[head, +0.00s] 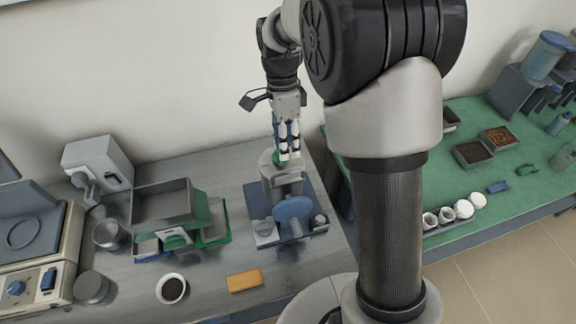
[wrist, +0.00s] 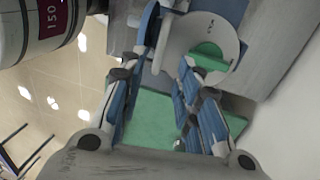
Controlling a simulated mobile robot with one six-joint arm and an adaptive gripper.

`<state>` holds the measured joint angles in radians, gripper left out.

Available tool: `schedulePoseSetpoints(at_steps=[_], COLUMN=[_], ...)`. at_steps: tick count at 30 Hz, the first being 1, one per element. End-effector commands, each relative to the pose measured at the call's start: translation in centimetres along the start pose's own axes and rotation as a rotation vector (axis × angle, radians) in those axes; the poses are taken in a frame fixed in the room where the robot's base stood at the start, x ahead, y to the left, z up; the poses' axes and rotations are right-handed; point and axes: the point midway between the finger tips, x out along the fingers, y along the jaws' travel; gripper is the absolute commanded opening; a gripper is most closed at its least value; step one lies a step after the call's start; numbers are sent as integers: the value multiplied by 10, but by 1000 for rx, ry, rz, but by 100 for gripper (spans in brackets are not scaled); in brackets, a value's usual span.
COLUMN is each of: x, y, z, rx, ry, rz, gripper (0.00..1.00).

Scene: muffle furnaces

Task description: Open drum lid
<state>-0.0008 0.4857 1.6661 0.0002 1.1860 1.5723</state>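The drum machine (head: 283,185) stands on a blue-grey base on the grey bench. It has a grey upright body, a blue disc (head: 293,208) on its front and some green at its top. My gripper (head: 289,155) points down at the top of this machine; I cannot tell whether it touches. In the wrist view, my gripper (wrist: 160,65) has its two fingers apart, with no held thing visible between them. A grey round rim (wrist: 229,45) with a green part (wrist: 210,56) inside lies just beyond the fingertips. I cannot tell whether the lid is closed.
Left of the machine are a grey open box (head: 160,205), green and blue trays (head: 215,228), metal cups and a furnace (head: 30,255). A black-filled bowl (head: 172,289) and an orange block (head: 244,281) lie in front. A green-topped bench (head: 470,130) stands at right.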

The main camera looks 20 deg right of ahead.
Motion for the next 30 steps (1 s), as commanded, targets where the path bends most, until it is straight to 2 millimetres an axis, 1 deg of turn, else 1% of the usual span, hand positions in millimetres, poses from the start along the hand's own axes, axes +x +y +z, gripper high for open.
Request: schedulePoseSetpoints(at_steps=[1,6,9,12,16,23,30], x=[14,45,58,66,70,70,70], y=[1,0,0,0,0,0,0], z=[0,0,0,0,0,0,0], rx=[0,-1,-1,-1,-1,-1,-1], ry=[0,0,0,0,0,0,0], rz=[4,2,1,1,0,0,0], gripper=[31,31,31,31,31,31,15])
